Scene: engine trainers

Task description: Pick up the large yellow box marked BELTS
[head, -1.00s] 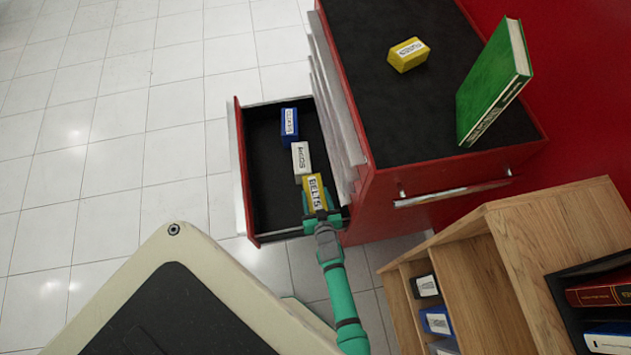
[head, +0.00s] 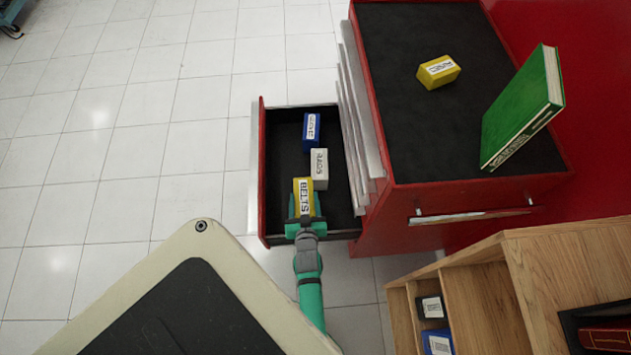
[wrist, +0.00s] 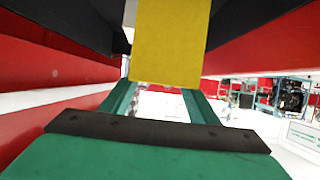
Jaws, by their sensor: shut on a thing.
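The large yellow box marked BELTS (head: 303,193) is at the near end of the open drawer (head: 334,212) in the head view. My gripper (head: 303,217) is shut on its near end. In the wrist view the yellow box (wrist: 170,45) stands out between the two green fingers (wrist: 158,100). The head view looks down from above, so how high the box is over the drawer floor is hard to tell. The fingertips are partly hidden by the box.
A blue box (head: 311,130) and a white box (head: 319,165) lie farther back in the drawer. On the red cabinet's black top (head: 410,130) are another yellow box (head: 438,71) and a green book (head: 520,110). A wooden shelf (head: 485,262) stands at the lower right.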

